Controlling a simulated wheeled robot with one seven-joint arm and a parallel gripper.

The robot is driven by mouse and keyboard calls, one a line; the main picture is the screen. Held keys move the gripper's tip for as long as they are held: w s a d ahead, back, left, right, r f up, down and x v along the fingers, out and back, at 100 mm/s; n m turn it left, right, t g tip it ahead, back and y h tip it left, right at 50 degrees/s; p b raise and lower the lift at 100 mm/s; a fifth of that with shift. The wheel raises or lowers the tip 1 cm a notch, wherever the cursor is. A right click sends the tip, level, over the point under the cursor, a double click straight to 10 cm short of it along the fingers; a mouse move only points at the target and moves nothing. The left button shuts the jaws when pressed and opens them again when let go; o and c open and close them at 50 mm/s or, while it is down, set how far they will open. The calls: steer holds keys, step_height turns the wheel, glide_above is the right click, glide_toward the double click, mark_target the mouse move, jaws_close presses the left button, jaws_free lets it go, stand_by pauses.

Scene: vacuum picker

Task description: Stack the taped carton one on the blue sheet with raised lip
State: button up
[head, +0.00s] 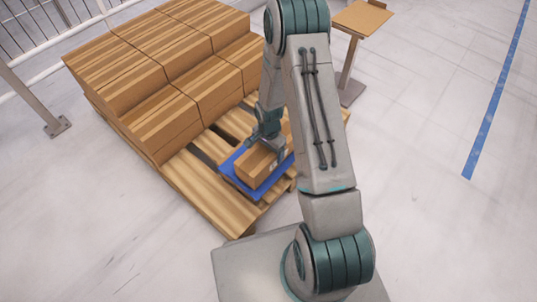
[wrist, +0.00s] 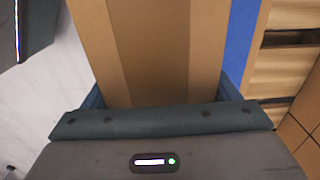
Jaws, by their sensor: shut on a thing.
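The taped carton (head: 256,165) is a small brown box at the front corner of the pallet. It is over the blue sheet (head: 232,173), whose edges show around it. I cannot tell whether the carton rests on the sheet or hangs just above it. My gripper (head: 266,140) is at the carton from above, shut on it. In the wrist view the carton (wrist: 155,50) fills the middle beyond the gripper (wrist: 160,120), with a strip of the blue sheet (wrist: 241,45) on its right. The raised lip is hard to make out.
Large striped cartons (head: 170,60) are stacked on the back of the wooden pallet (head: 200,195). A small wooden-topped stand (head: 362,18) is at the upper right. A metal post (head: 35,100) and railing are at the left. The floor on the right is clear.

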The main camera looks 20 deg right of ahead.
steer(key=shift+f, duration=0.75)
steer(key=shift+f, duration=0.1)
steer(key=o, duration=1.3)
